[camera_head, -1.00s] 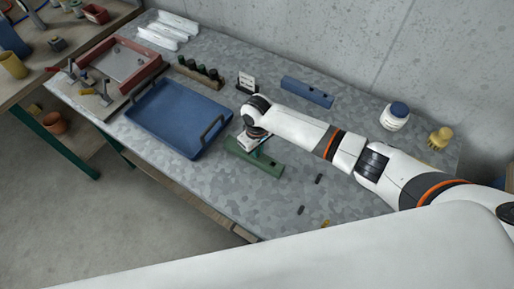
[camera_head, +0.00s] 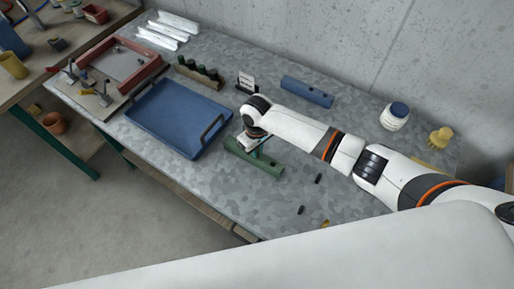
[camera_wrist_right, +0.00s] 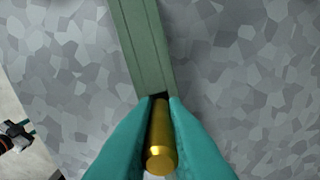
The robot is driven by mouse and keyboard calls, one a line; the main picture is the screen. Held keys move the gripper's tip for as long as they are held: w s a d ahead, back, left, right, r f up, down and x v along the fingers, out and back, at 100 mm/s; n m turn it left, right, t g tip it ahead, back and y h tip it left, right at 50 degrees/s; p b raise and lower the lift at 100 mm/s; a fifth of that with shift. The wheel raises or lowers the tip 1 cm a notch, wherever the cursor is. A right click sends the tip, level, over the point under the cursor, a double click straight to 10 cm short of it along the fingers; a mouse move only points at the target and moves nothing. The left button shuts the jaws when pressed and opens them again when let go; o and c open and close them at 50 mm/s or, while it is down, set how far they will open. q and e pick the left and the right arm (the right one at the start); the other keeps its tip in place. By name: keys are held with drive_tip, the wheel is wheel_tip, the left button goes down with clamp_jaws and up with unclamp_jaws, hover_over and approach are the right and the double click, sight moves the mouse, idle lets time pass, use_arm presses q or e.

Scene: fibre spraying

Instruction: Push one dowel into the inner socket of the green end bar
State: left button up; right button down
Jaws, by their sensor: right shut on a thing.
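The green end bar (camera_head: 262,161) lies on the grey table in front of my right arm. In the right wrist view the bar (camera_wrist_right: 143,45) runs up from the fingertips. My right gripper (camera_head: 249,143) is low at the far-left end of the bar, partly hidden by its own wrist. In the right wrist view its teal fingers (camera_wrist_right: 160,108) are shut on a gold dowel (camera_wrist_right: 161,145). The dowel's far end is by a dark spot at the bar; how deep it sits is hidden. My left gripper is out of view.
A blue tray (camera_head: 136,108) stands left of the bar. Small dark pieces (camera_head: 318,179) and a yellow piece (camera_head: 325,223) lie to the right. A blue bar (camera_head: 307,91), a white jar (camera_head: 394,116) and a dark rack (camera_head: 198,75) are farther back.

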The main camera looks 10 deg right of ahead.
drive_tip(key=shift+f, duration=0.5)
drive_tip(key=shift+r, duration=0.1)
drive_tip(key=shift+r, duration=0.4)
drive_tip(key=shift+a, duration=0.1)
idle(0.6)
drive_tip(key=shift+f, duration=0.5)
idle(0.8)
drive_tip(key=shift+r, duration=0.1)
drive_tip(key=shift+r, duration=0.4)
idle(1.5)
drive_tip(key=shift+f, duration=0.5)
